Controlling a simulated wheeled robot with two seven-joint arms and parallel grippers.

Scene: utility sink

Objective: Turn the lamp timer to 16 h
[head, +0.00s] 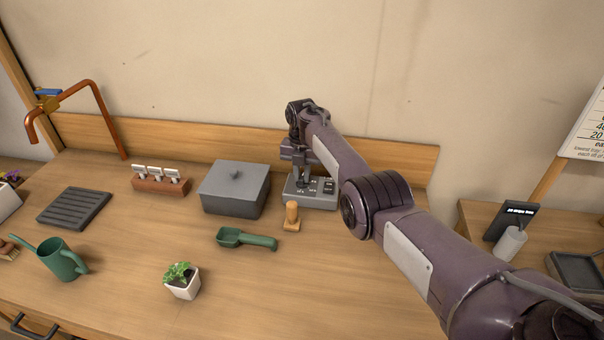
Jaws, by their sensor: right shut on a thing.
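The lamp timer (318,202) is a grey box with small dark labels on its top, standing at the back of the bench near the wooden backboard. My right arm reaches in from the lower right, and its gripper (303,183) points down at the left part of the timer. The right gripper is shut on the timer's knob, which the fingers mostly hide. The knob's pointer and the hour setting are too small and covered to read. My left gripper is not in view.
A grey lidded box (234,190) stands left of the timer. A wooden-handled tool (292,215) stands just in front of it, and a green scoop (247,239) lies nearby. A potted plant (182,285) and green watering can (62,260) stand farther forward.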

